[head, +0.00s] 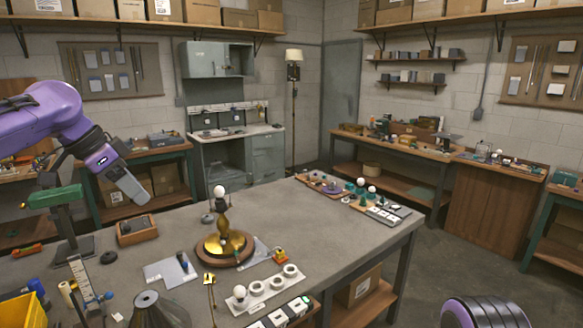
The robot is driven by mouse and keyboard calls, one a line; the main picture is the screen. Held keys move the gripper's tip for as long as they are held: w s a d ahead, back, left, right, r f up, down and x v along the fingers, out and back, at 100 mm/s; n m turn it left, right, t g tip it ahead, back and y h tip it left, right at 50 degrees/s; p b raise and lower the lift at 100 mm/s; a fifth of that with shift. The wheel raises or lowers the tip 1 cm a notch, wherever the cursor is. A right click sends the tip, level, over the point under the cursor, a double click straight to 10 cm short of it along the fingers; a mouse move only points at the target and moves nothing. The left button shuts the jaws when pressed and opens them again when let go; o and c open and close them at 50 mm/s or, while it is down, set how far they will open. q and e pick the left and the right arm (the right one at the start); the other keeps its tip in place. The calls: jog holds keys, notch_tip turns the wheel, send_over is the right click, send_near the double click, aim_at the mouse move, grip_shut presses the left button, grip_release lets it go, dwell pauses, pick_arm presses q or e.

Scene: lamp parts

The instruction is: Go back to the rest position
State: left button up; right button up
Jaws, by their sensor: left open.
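My left arm comes in from the left, purple and black. Its gripper (127,186) hangs over the left part of the grey worktable (320,235), seen nearly edge-on. It is open and appears empty, up and left of the lamp. The brass lamp (225,238) stands upright on a round wooden base, with a white bulb (219,191) at its top. The gripper is apart from the lamp. A purple and black part of my right arm shows at the bottom right; its gripper is out of view.
A dark cone-shaped shade (158,311) stands at the front edge. A white holder (266,289) with rings and a bulb lies before the lamp. A wooden box (137,229) is below the gripper. A yellow bin (22,310) is front left. The table's middle right is mostly clear.

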pick_arm(q)
jog(key=w+d+f+n+t, duration=0.5)
jog(key=w+d+f+n, duration=0.15)
jog(key=w, duration=0.25)
notch_tip(320, 180, down, 25)
jog(key=d+n+t+y+b, duration=0.1)
jog(key=n+y+b, duration=0.2)
jog(key=n, duration=0.5)
jog(key=s+a+f+n+g+y+b, duration=0.1)
jog(key=s+a+f+n+y+b, duration=0.2)
jog(key=s+f, duration=1.55)
jog(key=s+f+g+b, duration=0.1)
jog(key=s+f+g, duration=0.1)
jog(key=s+f, duration=0.3)
jog(key=s+a+f+g+y+b, duration=0.1)
jog(key=s+f, duration=0.5)
jog(key=s, duration=0.7)
jog(key=s+a+f+m+g+b, duration=0.1)
jog(key=s+f+g+b, duration=0.1)
jog(key=s+f, duration=0.4)
jog(key=s+b, duration=0.1)
jog(key=s, duration=0.2)
jog(key=shift+a+g+y, duration=0.15)
jog(key=shift+g+y, duration=0.15)
jog(key=shift+g, duration=0.1)
pick_arm(e)
notch_tip(320, 180, down, 11)
jog(key=shift+w, duration=0.4)
jog(key=shift+f, duration=0.1)
